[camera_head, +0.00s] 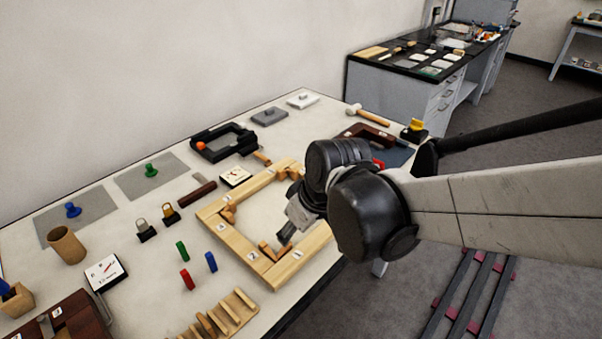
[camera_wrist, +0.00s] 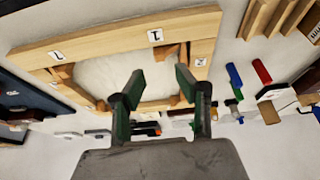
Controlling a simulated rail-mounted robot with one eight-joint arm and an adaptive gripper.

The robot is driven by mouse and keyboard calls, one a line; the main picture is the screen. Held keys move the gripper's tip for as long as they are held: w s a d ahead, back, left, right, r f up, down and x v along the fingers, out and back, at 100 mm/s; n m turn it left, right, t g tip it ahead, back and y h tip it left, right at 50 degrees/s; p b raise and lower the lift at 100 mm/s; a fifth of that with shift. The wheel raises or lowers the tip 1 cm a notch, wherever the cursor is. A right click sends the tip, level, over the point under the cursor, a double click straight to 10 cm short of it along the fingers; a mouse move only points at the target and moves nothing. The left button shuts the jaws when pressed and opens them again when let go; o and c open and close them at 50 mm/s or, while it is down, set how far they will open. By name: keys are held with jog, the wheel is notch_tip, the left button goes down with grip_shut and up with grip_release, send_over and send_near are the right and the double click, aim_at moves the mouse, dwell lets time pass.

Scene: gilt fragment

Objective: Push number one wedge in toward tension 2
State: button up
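A pale wooden frame (camera_head: 238,247) lies on the table, with number tags on its rails. Tag 1 (camera_head: 298,254) is on the near right rail; tag 1 also shows in the wrist view (camera_wrist: 155,35). Tag 2 (camera_head: 252,256) is on the adjoining rail. Small wooden wedges (camera_head: 268,250) sit inside the corner between these rails; they also show in the wrist view (camera_wrist: 168,52). My gripper (camera_head: 287,236) is inside the frame beside that corner. In the wrist view its dark green fingers (camera_wrist: 159,84) are apart and empty. Contact with a wedge cannot be told.
Dial cards stand beyond the frame (camera_head: 235,176) and at left (camera_head: 105,271). Red (camera_head: 187,279), green (camera_head: 182,251) and blue (camera_head: 211,261) blocks stand left of the frame. A slotted wooden rack (camera_head: 232,314) is at the front. A mallet (camera_head: 368,115) lies at the back.

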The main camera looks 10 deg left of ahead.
aim_at(288, 247)
jog(key=b+x, duration=0.1)
jog(key=x, duration=0.6)
jog(key=shift+f, duration=0.1)
jog(key=shift+c, duration=0.3)
grip_shut()
